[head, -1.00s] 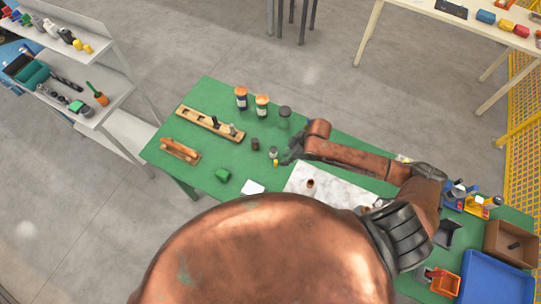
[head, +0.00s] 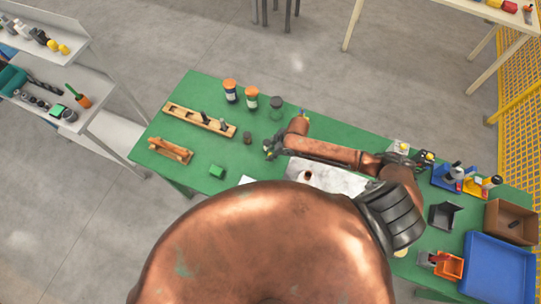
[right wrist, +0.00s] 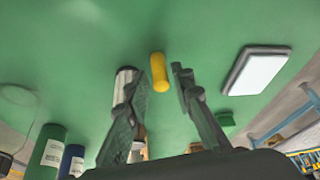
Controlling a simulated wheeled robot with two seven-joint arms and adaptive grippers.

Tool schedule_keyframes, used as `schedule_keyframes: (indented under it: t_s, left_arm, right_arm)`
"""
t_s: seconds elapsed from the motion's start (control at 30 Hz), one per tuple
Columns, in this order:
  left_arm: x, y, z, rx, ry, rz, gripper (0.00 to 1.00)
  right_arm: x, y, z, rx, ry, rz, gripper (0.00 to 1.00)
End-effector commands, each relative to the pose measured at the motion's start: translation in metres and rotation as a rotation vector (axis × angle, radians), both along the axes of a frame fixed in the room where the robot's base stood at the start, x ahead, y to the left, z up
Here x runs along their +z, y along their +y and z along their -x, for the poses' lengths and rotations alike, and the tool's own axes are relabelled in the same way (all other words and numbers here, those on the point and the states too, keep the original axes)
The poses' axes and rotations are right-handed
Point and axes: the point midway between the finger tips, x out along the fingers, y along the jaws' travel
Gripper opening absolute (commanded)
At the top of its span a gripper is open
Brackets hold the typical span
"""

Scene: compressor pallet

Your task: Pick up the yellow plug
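The yellow plug (right wrist: 159,72) is a small rounded cylinder on the green table (right wrist: 215,30) in the right wrist view. My right gripper (right wrist: 160,78) is open, with its fingertips on either side of the plug's near end; contact cannot be made out. A silvery cylinder with a dark top (right wrist: 124,84) stands close beside the left finger, partly hidden by it. In the head view my right gripper (head: 270,149) is over the table and largely covers the plug. My left gripper is not in view.
A white pad (right wrist: 256,70) and a green block (head: 217,171) lie nearby. A dark cylinder (head: 247,138), a wooden rack (head: 185,117) and orange-capped bottles (head: 251,98) stand farther off. Blue (head: 497,264) and orange (head: 449,266) bins are at the right.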

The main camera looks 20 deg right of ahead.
Motion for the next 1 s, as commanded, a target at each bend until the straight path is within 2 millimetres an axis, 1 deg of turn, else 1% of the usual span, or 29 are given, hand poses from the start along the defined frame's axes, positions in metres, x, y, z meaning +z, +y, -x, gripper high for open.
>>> schedule_keyframes:
  t_s: [0.1,0.3,0.63,0.87,1.0]
  left_arm:
    - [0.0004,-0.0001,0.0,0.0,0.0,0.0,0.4]
    - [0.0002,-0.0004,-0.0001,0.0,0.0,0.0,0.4]
    - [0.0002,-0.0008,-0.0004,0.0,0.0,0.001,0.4]
    - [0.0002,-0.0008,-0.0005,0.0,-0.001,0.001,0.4]
    - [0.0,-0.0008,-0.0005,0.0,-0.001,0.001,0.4]
  right_arm:
    - [-0.007,0.0018,-0.0005,-0.001,0.001,0.001,0.22]
    - [-0.0076,0.0014,-0.0004,-0.002,0.001,0.0,0.22]
    - [-0.0074,0.0009,-0.0002,-0.002,0.0,0.001,0.0]
    - [-0.0069,0.0008,-0.0003,-0.003,0.001,0.001,0.0]
    - [-0.0015,0.0005,-0.0008,-0.002,0.0,0.0,0.0]
